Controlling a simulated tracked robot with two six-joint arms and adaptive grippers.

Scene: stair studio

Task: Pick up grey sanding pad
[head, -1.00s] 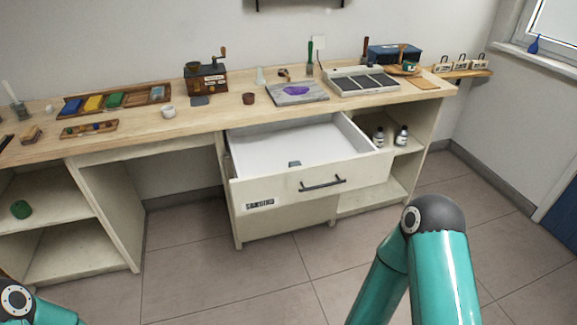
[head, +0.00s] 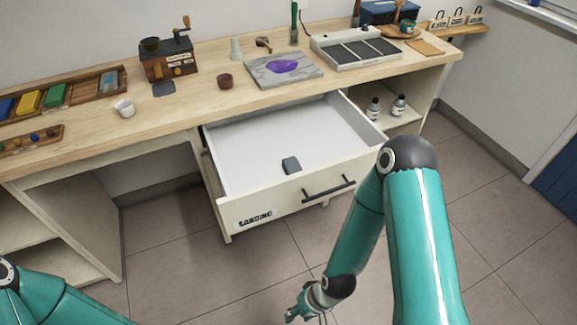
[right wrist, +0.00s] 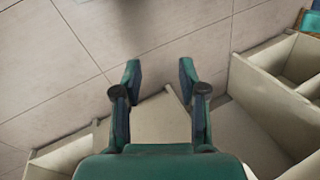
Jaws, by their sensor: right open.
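The grey sanding pad (head: 291,165) is a small dark grey block. It lies on the white floor of the open drawer (head: 252,149), near its front panel, which has a black handle and a "SANDING" label. My right gripper (head: 300,314) is low in front of the drawer at the bottom of the head view, apart from the pad. In the right wrist view its two fingers (right wrist: 160,78) are spread with nothing between them. The pad cannot be made out in that view. Only links of my left arm show at lower left; its gripper is out of frame.
Two bottles (head: 374,109) stand on the shelf right of the drawer. The tiled floor in front is clear.

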